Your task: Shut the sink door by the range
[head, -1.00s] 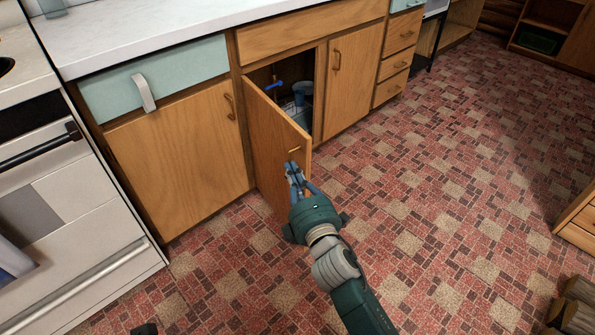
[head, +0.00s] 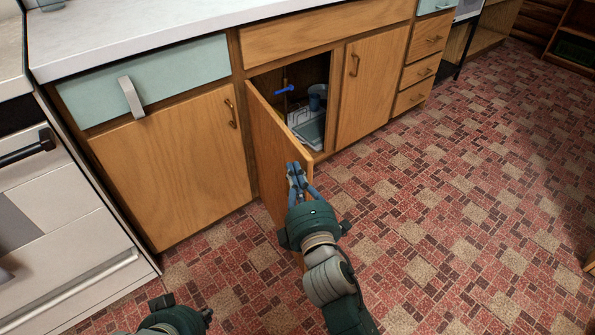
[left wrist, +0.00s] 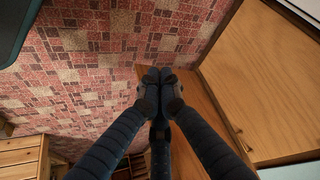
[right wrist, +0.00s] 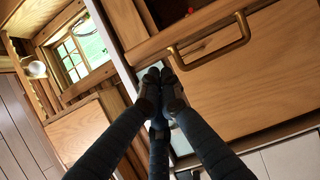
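The wooden sink door (head: 272,130) stands open, swung out from the cabinet (head: 238,55) to the right of the range (head: 70,240). My right gripper (head: 296,172) is at the door's outer face near its free edge; contact cannot be told. In the right wrist view its fingertips (right wrist: 160,82) are together with nothing seen between them, beside the door's brass handle (right wrist: 210,47). My left gripper shows only partly at the bottom left of the head view. In the left wrist view its fingertips (left wrist: 159,78) are closed together and empty, above the floor near wooden panels.
Inside the open cabinet are a blue handle-like item (head: 285,90), a grey cup-like item (head: 317,97) and a pale tray (head: 307,128). A closed door (head: 362,90) is to the right, another closed door (head: 175,160) to the left. The tiled floor (head: 440,210) on the right is clear.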

